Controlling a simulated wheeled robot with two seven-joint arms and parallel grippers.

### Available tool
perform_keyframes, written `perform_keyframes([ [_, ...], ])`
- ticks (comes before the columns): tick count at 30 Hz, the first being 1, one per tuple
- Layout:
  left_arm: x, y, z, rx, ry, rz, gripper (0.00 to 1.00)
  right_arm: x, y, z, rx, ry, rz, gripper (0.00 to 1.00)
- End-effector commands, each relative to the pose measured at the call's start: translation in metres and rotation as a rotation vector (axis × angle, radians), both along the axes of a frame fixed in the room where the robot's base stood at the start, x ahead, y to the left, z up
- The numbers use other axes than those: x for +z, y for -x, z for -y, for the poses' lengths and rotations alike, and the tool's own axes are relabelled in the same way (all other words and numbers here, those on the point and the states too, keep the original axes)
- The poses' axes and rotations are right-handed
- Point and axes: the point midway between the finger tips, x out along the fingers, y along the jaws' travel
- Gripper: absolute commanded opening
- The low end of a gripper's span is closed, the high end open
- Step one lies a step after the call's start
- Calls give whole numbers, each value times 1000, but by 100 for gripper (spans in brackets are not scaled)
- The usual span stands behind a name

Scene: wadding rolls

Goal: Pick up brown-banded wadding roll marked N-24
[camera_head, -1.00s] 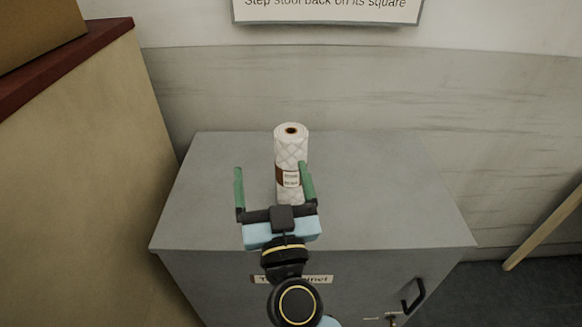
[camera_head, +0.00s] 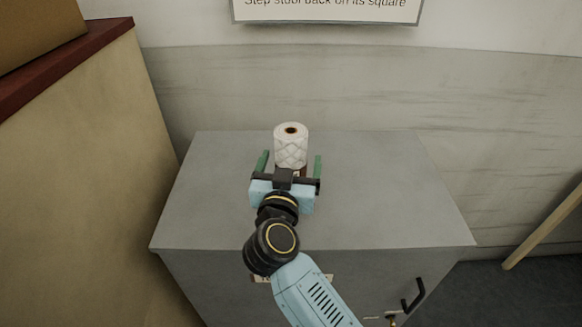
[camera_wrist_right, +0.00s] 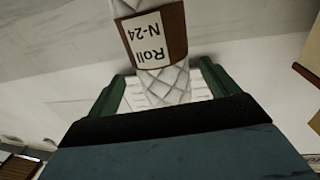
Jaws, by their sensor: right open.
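The wadding roll (camera_head: 291,147) stands upright on the grey cabinet top, white and quilted, with a dark hole in its top end. In the right wrist view its brown band (camera_wrist_right: 174,29) carries a label reading "Roll N-24" (camera_wrist_right: 147,40), seen upside down. My right gripper (camera_head: 290,163) is open, with one green finger on each side of the roll. In the head view the gripper body hides the roll's lower part and most of the band. I cannot tell whether either finger touches the roll. My left gripper is not in view.
The grey cabinet top (camera_head: 390,200) is clear around the roll. A tan unit with a dark red top (camera_head: 70,58) rises at the left, with a box (camera_head: 35,30) on it. A wall stands behind, with a sign (camera_head: 325,10). A wooden pole (camera_head: 543,228) leans at the right.

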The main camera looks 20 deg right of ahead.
Motion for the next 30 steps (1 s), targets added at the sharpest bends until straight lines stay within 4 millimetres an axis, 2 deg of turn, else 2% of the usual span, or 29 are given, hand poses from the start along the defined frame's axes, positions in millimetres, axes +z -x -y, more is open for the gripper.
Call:
perform_keyframes([
  [9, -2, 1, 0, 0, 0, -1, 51, 3, -41, 15, 0, 2, 2, 87],
  [19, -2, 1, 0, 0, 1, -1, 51, 3, -48, 19, 1, 0, 1, 87],
  [30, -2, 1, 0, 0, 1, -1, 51, 3, -47, 18, 1, 0, 1, 38],
])
